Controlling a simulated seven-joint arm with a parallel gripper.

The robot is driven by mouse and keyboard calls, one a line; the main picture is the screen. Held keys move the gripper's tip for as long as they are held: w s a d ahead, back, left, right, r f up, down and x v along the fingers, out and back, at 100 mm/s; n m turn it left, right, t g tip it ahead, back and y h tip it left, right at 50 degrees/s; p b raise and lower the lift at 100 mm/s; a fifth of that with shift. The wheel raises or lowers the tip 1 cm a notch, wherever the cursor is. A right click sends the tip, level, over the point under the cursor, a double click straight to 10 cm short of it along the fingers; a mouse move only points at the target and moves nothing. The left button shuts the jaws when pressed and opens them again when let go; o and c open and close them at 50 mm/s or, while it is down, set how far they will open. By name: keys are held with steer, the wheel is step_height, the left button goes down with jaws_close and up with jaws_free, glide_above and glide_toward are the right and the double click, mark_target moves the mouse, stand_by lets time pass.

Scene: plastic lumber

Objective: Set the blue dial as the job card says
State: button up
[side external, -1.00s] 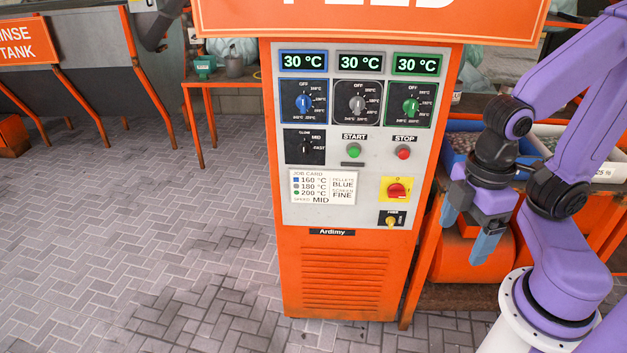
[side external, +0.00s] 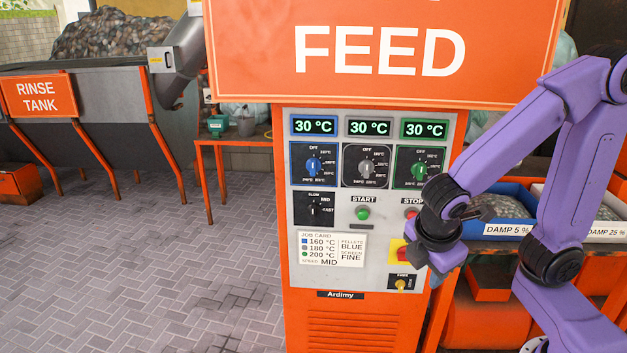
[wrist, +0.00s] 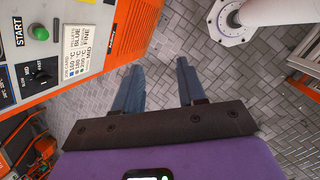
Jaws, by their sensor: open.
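The blue dial (side external: 313,166) is at the upper left of the grey panel, its pointer seemingly up toward OFF. The display above it (side external: 314,126) reads 30 °C. The job card (side external: 332,249) shows a blue square beside 160 °C. My gripper (side external: 436,280) is in front of the panel's lower right edge, well right of and below the blue dial, and partly hides the red switch. In the wrist view my gripper (wrist: 157,75) is open and empty, with paving stones beyond its fingers. The job card (wrist: 82,50) also shows there, left of the fingers.
A grey dial (side external: 366,168) and a green dial (side external: 419,169) stand right of the blue one. A speed dial (side external: 314,208) sits below it. The START button (side external: 362,213) is mid-panel. A FEED sign (side external: 380,50) overhangs the panel. Bins (side external: 497,212) stand at right.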

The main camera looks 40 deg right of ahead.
steer(key=w+a+r+n+t+h, duration=0.15)
steer(key=w+n+t+h, duration=0.35)
steer(key=w, duration=1)
steer(key=n+t+h, duration=0.4)
steer(key=n+t, duration=0.2)
steer(key=n, duration=0.1)
glide_toward(313, 168)
steer(key=x, duration=0.8)
steer(key=shift+w+d, duration=0.15)
steer(key=shift+w, duration=0.1)
jaws_close()
